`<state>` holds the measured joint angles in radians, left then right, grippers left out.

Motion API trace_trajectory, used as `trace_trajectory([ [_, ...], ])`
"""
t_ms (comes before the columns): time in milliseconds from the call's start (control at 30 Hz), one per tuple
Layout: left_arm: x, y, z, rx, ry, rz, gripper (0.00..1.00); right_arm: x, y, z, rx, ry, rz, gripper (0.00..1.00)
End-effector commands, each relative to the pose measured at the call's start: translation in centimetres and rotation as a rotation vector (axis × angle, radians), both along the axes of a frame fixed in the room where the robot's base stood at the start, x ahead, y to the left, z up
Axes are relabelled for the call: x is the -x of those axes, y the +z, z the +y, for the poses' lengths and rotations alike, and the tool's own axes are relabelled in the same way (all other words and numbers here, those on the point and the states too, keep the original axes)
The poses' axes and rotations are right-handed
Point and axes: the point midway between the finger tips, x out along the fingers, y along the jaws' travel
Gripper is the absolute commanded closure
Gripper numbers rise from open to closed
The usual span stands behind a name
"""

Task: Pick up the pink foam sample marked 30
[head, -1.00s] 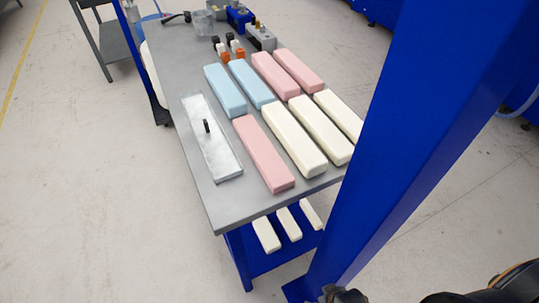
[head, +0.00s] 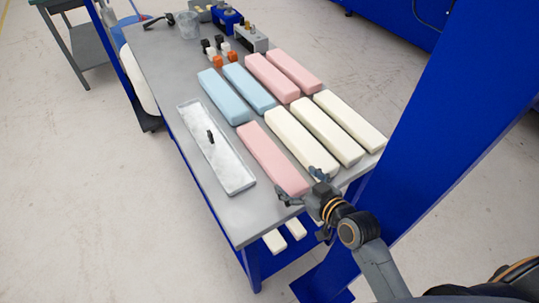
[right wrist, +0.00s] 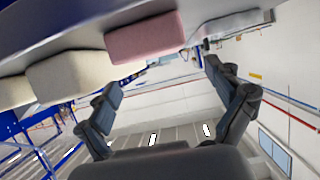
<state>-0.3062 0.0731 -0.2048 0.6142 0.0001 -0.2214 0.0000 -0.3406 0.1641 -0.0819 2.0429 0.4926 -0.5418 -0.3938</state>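Three pink foam blocks show in the head view, and I cannot read a 30 on any of them. One pink block (head: 272,160) lies at the near end of the grey table, beside a metal tray. Two more, a left rear pink block (head: 271,78) and a right rear pink block (head: 294,71), lie farther back. My right gripper (head: 301,186) is open and empty at the near table edge, by the near pink block's end. In the right wrist view, a pink block (right wrist: 145,38) appears above and beyond the open fingers (right wrist: 163,76). My left gripper is not in view.
Cream blocks (head: 300,141) lie right of the near pink block, and blue blocks (head: 224,96) behind it. The metal tray (head: 236,180) with a black handle lies left. A blue upright beam (head: 440,125) stands close on the right. Small parts and a clear cup (head: 188,25) are at the back.

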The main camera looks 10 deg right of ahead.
Motion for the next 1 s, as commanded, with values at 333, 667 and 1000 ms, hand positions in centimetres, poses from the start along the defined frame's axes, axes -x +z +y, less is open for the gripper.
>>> trace_trajectory([
  [333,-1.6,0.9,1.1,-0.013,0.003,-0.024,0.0,-3.1,-1.3,1.1,0.001,0.0,0.002,0.08],
  [667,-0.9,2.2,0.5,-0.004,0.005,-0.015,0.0,-6.6,-2.7,2.4,-0.001,-0.001,0.003,0.08],
  [1000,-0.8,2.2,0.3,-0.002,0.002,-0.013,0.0,-7.3,-3.2,2.7,0.001,0.0,0.003,0.08],
])
